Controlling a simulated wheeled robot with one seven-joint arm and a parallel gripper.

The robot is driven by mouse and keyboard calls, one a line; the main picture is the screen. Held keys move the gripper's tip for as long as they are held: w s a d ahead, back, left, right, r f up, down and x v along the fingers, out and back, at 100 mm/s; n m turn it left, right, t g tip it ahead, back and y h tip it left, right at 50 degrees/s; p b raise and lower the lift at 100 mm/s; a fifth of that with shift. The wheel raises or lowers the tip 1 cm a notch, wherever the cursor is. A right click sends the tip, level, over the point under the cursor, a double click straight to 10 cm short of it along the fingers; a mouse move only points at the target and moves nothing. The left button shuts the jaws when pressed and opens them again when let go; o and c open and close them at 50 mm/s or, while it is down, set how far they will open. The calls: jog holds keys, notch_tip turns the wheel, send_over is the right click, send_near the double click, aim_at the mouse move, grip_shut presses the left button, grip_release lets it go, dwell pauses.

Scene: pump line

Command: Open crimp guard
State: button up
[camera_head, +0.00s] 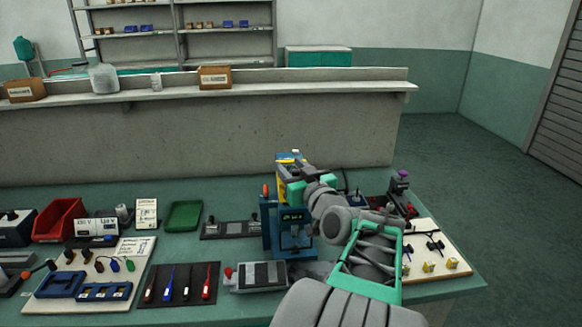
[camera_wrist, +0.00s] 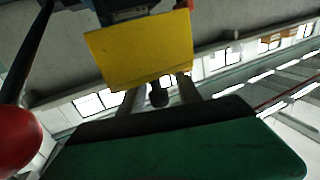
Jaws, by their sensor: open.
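The blue crimp press (camera_head: 291,234) stands on the bench, partly hidden behind my arm. A yellow panel, apparently the crimp guard (camera_wrist: 137,52), fills the upper middle of the wrist view. Yellow also shows beside my gripper at the top of the press in the head view. My gripper (camera_wrist: 158,92) is open, its two grey fingers spread just below the panel's lower edge. A small dark knob (camera_wrist: 158,96) shows between the fingers. I cannot tell whether they touch it. The guard's hinge is hidden.
A lever with a red ball (camera_wrist: 16,142) is close at the left of the wrist view. A cream board (camera_head: 437,262) with small parts lies right of the press. A dark tool mat (camera_head: 178,298) and a green tray (camera_head: 183,215) lie left.

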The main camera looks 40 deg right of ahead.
grip_shut()
dwell(1.3)
